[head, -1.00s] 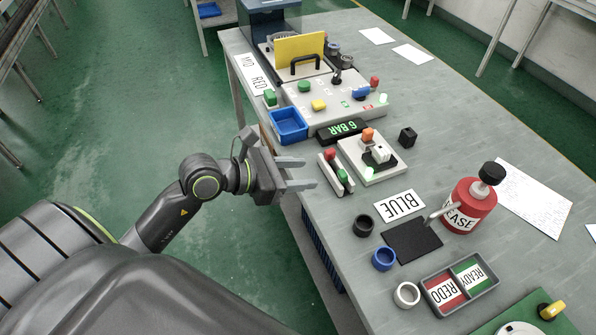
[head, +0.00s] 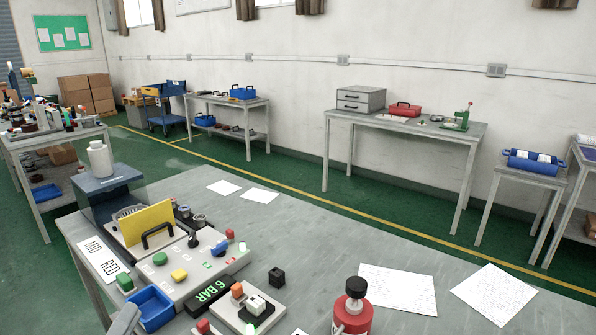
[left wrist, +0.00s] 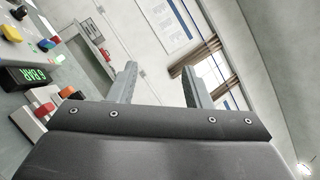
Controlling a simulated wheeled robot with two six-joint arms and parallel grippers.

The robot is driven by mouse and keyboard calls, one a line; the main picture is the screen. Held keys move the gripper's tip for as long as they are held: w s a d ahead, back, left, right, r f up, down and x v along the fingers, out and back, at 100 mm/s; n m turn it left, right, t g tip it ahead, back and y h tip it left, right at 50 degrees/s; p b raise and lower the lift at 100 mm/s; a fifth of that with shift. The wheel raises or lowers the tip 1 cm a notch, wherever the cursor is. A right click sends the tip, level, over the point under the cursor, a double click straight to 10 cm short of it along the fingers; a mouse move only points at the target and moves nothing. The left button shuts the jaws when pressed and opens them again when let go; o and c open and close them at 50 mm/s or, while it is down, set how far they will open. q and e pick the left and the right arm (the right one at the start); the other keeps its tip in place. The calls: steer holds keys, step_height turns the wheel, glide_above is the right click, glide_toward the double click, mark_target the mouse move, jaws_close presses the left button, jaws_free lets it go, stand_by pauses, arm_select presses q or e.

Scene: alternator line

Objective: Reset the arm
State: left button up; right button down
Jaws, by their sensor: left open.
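My left gripper (left wrist: 160,88) shows in the left wrist view with its two grey fingers apart and nothing between them. In the head view only a small grey part of my left gripper (head: 124,320) shows at the bottom edge, left of the blue bin. The wrist camera looks past the fingers towards the wall and a window. My right gripper is in neither view.
The grey workbench (head: 330,240) holds a blue bin (head: 150,307), a button panel (head: 190,262), a 6 BAR display (head: 210,291), a red bottle (head: 352,312) and paper sheets (head: 397,288). Other tables stand along the far wall. The bench's middle is largely clear.

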arm_select(q)
steer(key=s+a+f+n+g+y, duration=0.15)
steer(key=a+f+n+y, duration=0.25)
steer(key=a+n+y, duration=0.8)
steer(key=s+f+n+g+y, duration=0.3)
steer(key=s+f+n+g, duration=0.2)
steer(key=f+n+g, duration=0.5)
steer(key=s+d+f+n+g+h, duration=0.3)
steer(key=s+f, duration=0.3)
steer(key=f, duration=0.1)
steer(key=s+d+f+n+g+h, duration=0.3)
steer(key=s+d+f, duration=0.1)
steer(key=s+f, duration=0.25)
step_height(320, 180, down, 26)
steer(key=a+f+g, duration=0.1)
steer(key=g, duration=0.1)
steer(key=s+d+f+g, duration=0.1)
steer(key=s+f, duration=1.3)
steer(key=shift+s+h, duration=0.35)
steer(key=shift+h, duration=0.05)
